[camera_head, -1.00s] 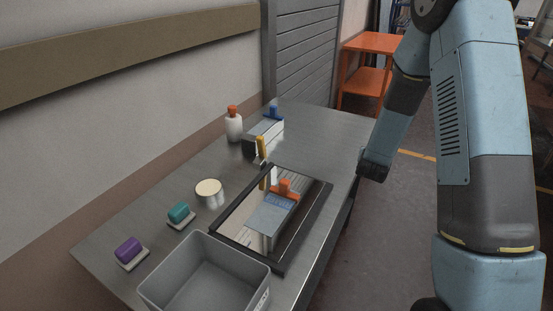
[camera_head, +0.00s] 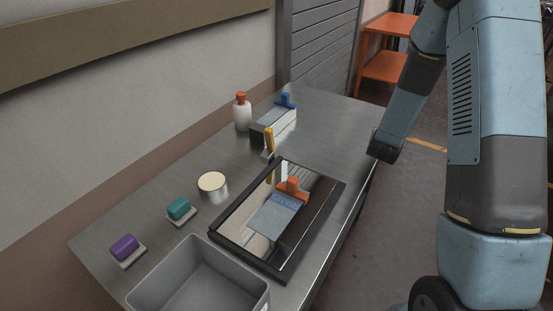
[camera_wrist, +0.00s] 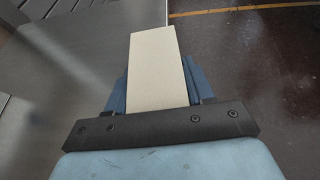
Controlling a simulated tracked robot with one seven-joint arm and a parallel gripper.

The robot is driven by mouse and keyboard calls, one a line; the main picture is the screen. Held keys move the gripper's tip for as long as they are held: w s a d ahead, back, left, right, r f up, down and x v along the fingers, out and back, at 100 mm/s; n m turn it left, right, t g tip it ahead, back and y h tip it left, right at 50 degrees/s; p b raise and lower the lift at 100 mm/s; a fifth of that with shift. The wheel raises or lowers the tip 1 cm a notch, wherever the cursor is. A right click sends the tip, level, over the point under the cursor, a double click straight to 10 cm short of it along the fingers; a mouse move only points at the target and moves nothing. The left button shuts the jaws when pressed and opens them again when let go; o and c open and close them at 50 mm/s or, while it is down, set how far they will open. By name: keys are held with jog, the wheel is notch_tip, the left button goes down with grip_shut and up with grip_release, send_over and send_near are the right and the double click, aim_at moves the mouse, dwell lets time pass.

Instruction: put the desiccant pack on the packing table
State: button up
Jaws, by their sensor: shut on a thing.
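A flat, cream-coloured block, which looks like the desiccant pack (camera_wrist: 157,70), stands up between the fingers of my gripper (camera_wrist: 157,92) in the wrist view. My gripper is shut on it. In the head view my gripper (camera_head: 384,150) hangs at the right edge of the steel table (camera_head: 330,125), and the pack is hidden there. I take this steel table to be the packing table. In the wrist view its grey top (camera_wrist: 70,65) lies left of the pack, with the floor to the right.
The table's far right is clear. An orange shelf (camera_head: 388,65) stands behind.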

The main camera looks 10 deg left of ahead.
jog(key=shift+s+d+m+h, duration=0.15)
jog(key=shift+d+m+h, duration=0.15)
jog(key=shift+d, duration=0.3)
jog(key=s+d+m+g+h, duration=0.9)
jog(key=s+d+m+g, duration=0.1)
jog(key=s+d+m, duration=0.25)
jog(key=s+d+m+g+y, duration=0.1)
jog(key=s+m+g, duration=0.5)
jog(key=s+g, duration=0.3)
jog(key=s+a+m+g+y, duration=0.7)
jog(key=s+a+m+y, duration=0.7)
jog(key=m, duration=0.1)
jog(key=w+a+r+m+t+y, duration=0.2)
jog(key=w+a+m+t+y, duration=0.2)
jog(key=a+m+y, duration=0.25)
jog(key=w+a+r+m+t+y, duration=0.2)
jog(key=w+a+m+t+y, duration=0.25)
jog(key=a+m, duration=0.2)
jog(key=w+a+r+m+t, duration=0.2)
jog(key=w+r+m+t, duration=0.3)
jog(key=w+m+t, duration=0.45)
jog(key=n, duration=0.2)
send_over(340, 153)
jog(key=f, duration=0.9)
jog(key=shift+s, duration=0.25)
jog(key=shift+w+f, duration=0.15)
jog(key=shift+f, duration=0.05)
jog(key=shift+w+f, duration=0.1)
jog(key=shift+f, duration=1.45)
